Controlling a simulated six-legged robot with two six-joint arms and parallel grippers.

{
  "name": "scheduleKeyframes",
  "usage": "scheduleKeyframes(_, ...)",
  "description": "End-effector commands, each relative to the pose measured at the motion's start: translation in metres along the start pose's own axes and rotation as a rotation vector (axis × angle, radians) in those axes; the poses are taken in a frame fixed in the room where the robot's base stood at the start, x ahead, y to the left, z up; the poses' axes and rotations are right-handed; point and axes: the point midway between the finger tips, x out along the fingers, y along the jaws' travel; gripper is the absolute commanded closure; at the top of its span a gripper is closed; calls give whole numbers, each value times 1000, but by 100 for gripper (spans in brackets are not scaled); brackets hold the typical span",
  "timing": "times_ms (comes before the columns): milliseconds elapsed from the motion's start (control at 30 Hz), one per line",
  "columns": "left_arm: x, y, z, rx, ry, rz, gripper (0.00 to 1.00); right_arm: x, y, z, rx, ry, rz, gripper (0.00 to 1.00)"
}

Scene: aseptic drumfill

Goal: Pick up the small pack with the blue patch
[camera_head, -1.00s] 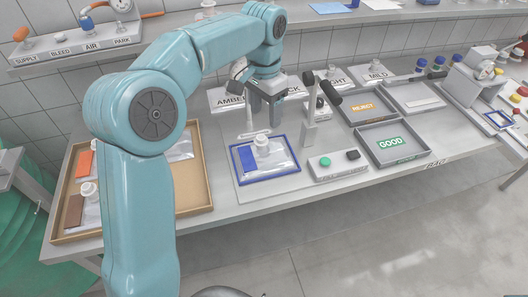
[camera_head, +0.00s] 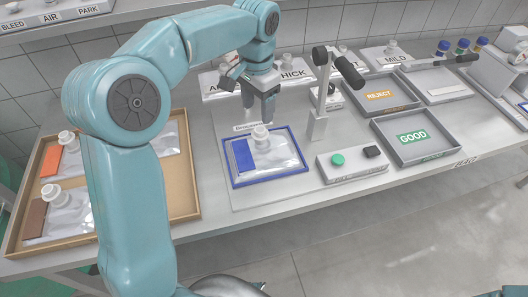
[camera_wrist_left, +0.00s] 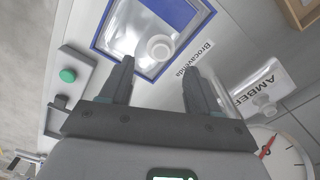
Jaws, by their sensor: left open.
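The small clear pack (camera_head: 275,158) with a blue patch (camera_head: 243,155) and a white cap (camera_head: 261,134) lies in a blue-rimmed frame (camera_head: 262,182) on the bench. My left gripper (camera_head: 258,113) is open and empty, above and just behind the pack's cap. In the left wrist view the open fingers (camera_wrist_left: 158,68) point towards the cap (camera_wrist_left: 160,47), with the pack (camera_wrist_left: 130,38) beyond them and part of its blue patch (camera_wrist_left: 178,10) at the top edge. The fingers appear apart from the pack. My right gripper is not in view.
A brown tray (camera_head: 182,216) with packs with orange and brown patches lies left, partly behind my left arm. A box with a green button (camera_head: 338,159), a lever post (camera_head: 317,125), and GOOD (camera_head: 428,153) and REJECT (camera_head: 405,101) trays stand right. Labelled stands line the back.

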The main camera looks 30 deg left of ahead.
Motion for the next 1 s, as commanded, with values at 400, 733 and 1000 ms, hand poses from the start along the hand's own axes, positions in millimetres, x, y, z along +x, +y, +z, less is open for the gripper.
scheduleKeyframes(400,60,0,-1,0,-2,0,38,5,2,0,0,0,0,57)
scheduleKeyframes(733,106,-1,-6,-1,-2,0,38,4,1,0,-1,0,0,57)
scheduleKeyframes(1000,108,-2,-6,-1,0,0,42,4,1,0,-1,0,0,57)
